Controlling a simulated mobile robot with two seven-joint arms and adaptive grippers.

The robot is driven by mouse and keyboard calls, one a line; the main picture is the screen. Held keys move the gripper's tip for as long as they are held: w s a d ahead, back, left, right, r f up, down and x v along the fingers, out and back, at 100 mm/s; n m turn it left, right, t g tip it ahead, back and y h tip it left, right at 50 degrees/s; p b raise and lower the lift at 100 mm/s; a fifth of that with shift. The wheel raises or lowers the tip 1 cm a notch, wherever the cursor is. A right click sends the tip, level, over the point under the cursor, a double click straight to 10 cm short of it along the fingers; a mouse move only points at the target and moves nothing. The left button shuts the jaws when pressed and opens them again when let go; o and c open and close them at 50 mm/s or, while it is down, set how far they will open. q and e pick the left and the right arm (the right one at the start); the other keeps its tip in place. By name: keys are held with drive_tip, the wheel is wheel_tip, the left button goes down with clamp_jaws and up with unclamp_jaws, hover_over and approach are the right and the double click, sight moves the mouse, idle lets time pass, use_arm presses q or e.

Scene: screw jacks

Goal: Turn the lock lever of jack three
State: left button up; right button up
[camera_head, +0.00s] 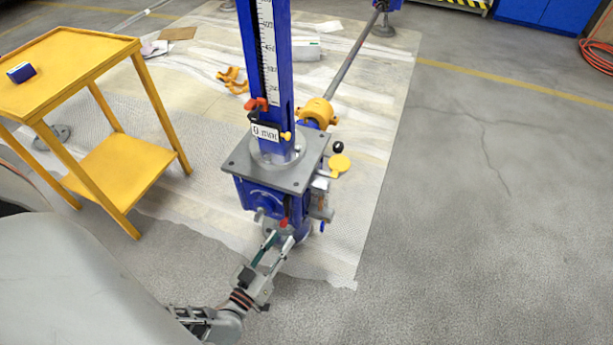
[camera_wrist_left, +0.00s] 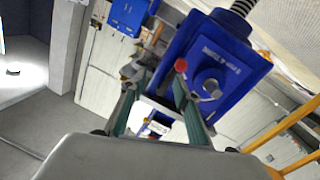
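A blue screw jack (camera_head: 262,192) stands upright, with a grey plate on its gearbox and a scaled column above. I cannot read a jack number on it. A small red-tipped lever (camera_head: 284,223) hangs low on its near side; its red knob (camera_wrist_left: 181,65) shows in the left wrist view in front of the blue housing (camera_wrist_left: 228,62). My left gripper (camera_head: 279,238) is open, its fingers just below and beside this lever. In the wrist view the left gripper (camera_wrist_left: 156,97) has its fingers apart, the knob near the right finger's tip. The right gripper is not in view.
A yellow two-shelf cart (camera_head: 120,165) stands left of the jack with a small blue box (camera_head: 21,72) on top. A yellow coupling (camera_head: 318,111) and shaft (camera_head: 355,52) run behind the jack. The grey floor (camera_head: 470,230) at right is clear.

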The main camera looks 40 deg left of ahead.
sight(282, 227)
use_arm(q)
drive_tip(key=w+a+f, duration=0.1)
drive_tip(key=w, duration=0.1)
drive_tip(key=w+a+f+n+y+b, duration=0.1)
drive_tip(key=w, duration=0.1)
drive_tip(key=w+a+f+y, duration=0.1)
drive_tip(key=w, duration=0.1)
drive_tip(key=shift+w+a+n+b, duration=0.3)
drive_tip(key=shift+a+n+b, duration=0.1)
drive_tip(key=shift+w+a+r, duration=0.1)
drive_tip(key=shift+w, duration=0.3)
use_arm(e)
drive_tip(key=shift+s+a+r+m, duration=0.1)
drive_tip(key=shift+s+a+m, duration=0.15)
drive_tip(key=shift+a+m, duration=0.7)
use_arm(q)
clamp_jaws()
